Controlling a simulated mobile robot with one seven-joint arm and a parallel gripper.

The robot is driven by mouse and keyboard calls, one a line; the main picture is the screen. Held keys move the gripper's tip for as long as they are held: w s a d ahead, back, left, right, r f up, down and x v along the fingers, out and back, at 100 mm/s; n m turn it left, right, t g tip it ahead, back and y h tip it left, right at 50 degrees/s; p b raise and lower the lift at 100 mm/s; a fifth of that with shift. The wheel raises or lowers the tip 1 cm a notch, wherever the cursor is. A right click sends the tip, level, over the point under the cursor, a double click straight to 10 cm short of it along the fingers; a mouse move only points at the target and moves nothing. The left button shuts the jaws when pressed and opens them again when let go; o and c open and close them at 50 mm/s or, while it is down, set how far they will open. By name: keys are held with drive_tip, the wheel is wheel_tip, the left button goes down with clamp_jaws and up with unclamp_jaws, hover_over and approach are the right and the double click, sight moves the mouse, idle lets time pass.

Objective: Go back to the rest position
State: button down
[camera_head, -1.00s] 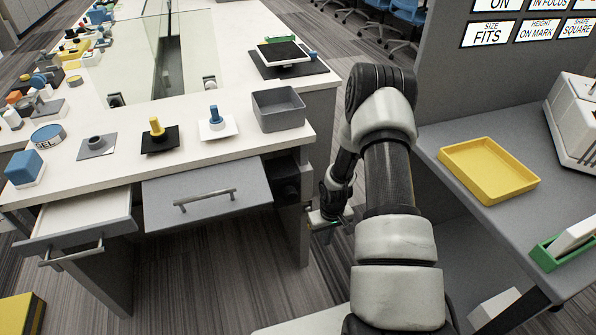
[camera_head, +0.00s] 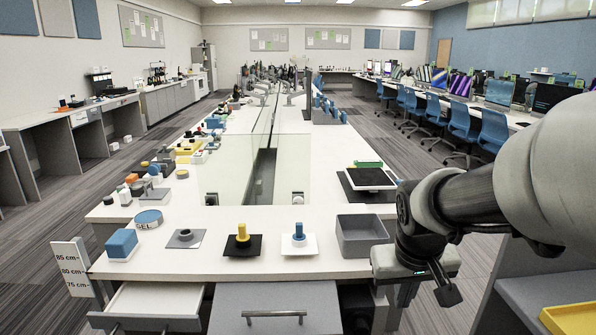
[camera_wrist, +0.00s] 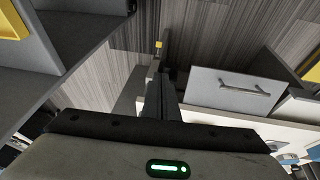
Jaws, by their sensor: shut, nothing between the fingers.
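My gripper (camera_head: 398,300) hangs at the right front of the white bench (camera_head: 300,266), beside the front corner, in the head view. Its fingers are shut and empty, pointing downward; they are small and partly dark there. In the wrist view my gripper (camera_wrist: 160,68) shows as a narrow closed pair of fingers above the striped floor. My arm comes in from the right edge of the head view, bent at the elbow, and hides part of the aisle and the right-hand desk.
A grey bin (camera_head: 362,236) stands on the bench close left of my gripper. White (camera_head: 299,244) and black (camera_head: 243,246) plates hold pegs. One front drawer (camera_head: 158,300) is ajar. A yellow tray (camera_head: 570,318) lies on the grey desk at right. Floor (camera_head: 455,310) shows between.

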drive_tip(key=s+a+r+t+y, duration=0.1)
drive_tip(key=s+a+r, duration=0.2)
drive_tip(key=s, duration=0.4)
drive_tip(key=s+a+r+t+y, duration=0.1)
drive_tip(key=s+a+r, duration=0.25)
drive_tip(key=s, duration=0.35)
wheel_tip(320, 180, up, 24)
drive_tip(key=d+p, duration=0.1)
drive_tip(key=p, duration=2.2)
drive_tip(key=shift+w+f+h, duration=0.15)
drive_tip(key=shift+w+h, duration=0.15)
drive_tip(key=shift+w, duration=0.05)
